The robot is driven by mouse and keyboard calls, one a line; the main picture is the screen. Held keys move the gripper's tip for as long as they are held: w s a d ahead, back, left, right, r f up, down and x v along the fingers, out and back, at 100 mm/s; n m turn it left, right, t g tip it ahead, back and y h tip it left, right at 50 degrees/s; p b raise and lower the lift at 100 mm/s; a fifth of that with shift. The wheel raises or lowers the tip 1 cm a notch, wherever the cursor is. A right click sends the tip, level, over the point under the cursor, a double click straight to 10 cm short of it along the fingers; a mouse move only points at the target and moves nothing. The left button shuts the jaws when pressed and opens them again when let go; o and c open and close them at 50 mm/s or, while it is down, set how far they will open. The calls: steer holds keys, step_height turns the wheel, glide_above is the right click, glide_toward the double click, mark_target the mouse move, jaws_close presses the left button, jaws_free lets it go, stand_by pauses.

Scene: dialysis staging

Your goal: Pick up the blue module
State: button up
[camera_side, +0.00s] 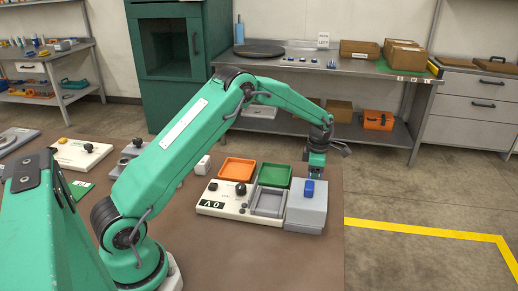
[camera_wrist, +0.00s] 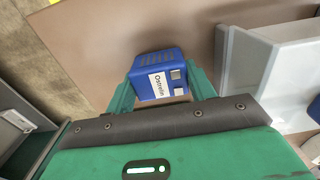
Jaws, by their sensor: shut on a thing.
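In the side view my gripper (camera_side: 316,171) points down at the grey box (camera_side: 306,212) on the right of the table. A blue piece (camera_side: 309,188) shows just below the fingers there. I cannot tell whether it is the held module or another part.
The grey box (camera_wrist: 245,65) stands close to the right of the module. A white panel with knobs (camera_side: 227,200), an orange tray (camera_side: 237,169) and a green tray (camera_side: 274,174) are left of it. Another blue thing (camera_wrist: 314,108) is partly cut off. Brown tabletop (camera_wrist: 90,45) lies clear left of the module.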

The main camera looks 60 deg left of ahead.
step_height(320, 180, up, 10)
steer(key=shift+f, duration=0.1)
stand_by(0.4)
stand_by(0.5)
